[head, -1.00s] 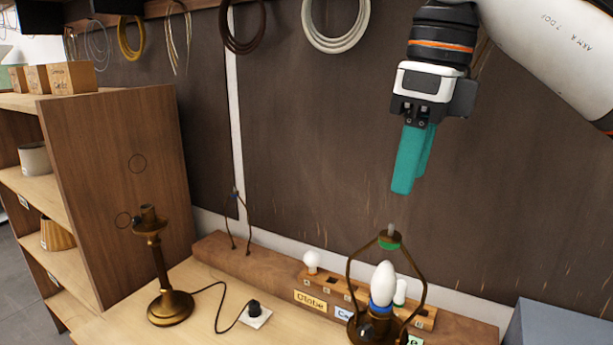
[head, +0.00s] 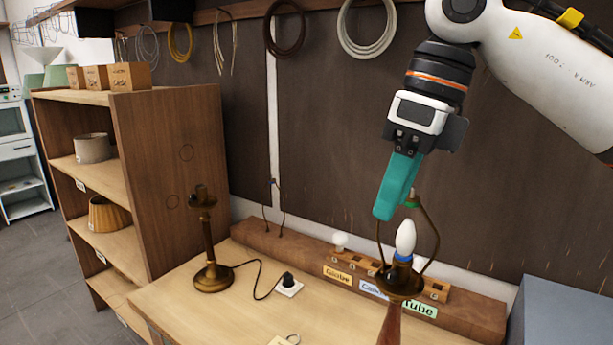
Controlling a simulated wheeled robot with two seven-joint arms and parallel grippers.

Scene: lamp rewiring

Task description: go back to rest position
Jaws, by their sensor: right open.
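My right gripper (head: 390,208), with teal fingers, hangs from the upper right in the head view. It is open, its fingers nearly overlapping from this angle, and I see nothing between them. It is above and a little left of a lamp with a brass harp (head: 435,235), a white candle-shaped bulb (head: 405,238) and a reddish-brown stem (head: 389,326). I cannot tell whether the fingers touch the harp. My left gripper is not in view.
A brass lamp base (head: 212,276) stands on the bench (head: 190,310), its cord running to a socket (head: 289,287). A labelled bulb rack (head: 345,262) sits behind. Shelves (head: 165,175) stand left; a grey box (head: 560,315) is at right. Coiled cables hang on the wall.

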